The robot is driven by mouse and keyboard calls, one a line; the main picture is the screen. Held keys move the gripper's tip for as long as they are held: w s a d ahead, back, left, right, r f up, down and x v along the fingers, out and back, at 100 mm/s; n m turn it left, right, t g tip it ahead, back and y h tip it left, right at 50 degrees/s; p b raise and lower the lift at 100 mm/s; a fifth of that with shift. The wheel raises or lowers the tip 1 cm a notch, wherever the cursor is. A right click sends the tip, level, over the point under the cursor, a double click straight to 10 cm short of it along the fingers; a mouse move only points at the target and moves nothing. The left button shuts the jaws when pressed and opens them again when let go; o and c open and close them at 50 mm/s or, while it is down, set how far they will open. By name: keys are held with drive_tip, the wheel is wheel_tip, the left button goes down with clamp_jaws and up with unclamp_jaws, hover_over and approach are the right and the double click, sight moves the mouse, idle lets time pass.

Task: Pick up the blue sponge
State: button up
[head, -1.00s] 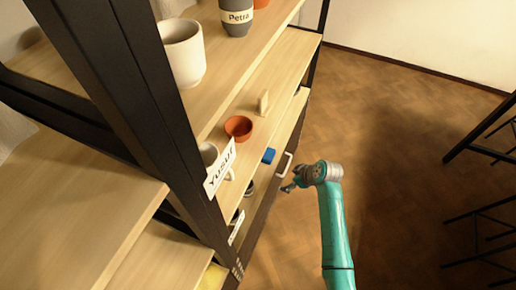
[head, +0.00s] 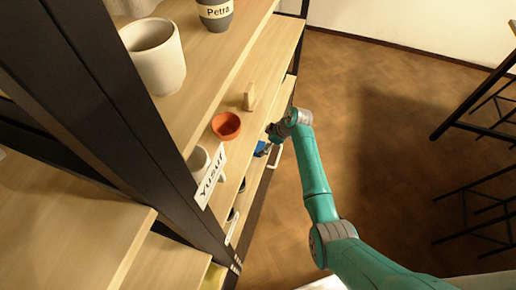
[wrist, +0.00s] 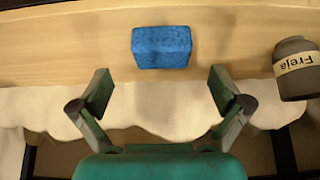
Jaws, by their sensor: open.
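The blue sponge (wrist: 161,47) lies on a light wooden shelf (wrist: 60,50), in the upper middle of the wrist view. In the head view a bit of the blue sponge (head: 260,148) shows beside my gripper, which hides the rest. My gripper (wrist: 160,88) is open and empty in the wrist view. Its two fingers are spread wider than the sponge, and the sponge lies beyond the fingertips, apart from them. In the head view my gripper (head: 270,138) is at the front of the shelf unit.
A dark jar labelled Freja (wrist: 297,68) stands right of the sponge. On the shelf above are an orange bowl (head: 226,125), a small beige block (head: 250,97) and a cup behind the Yusuf label (head: 211,176). Black posts (head: 130,110) frame the unit.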

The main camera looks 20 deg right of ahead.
sight(259, 147)
drive_tip(key=shift+x, duration=2.55)
drive_tip(key=shift+a, duration=0.2)
drive_tip(key=c, duration=1)
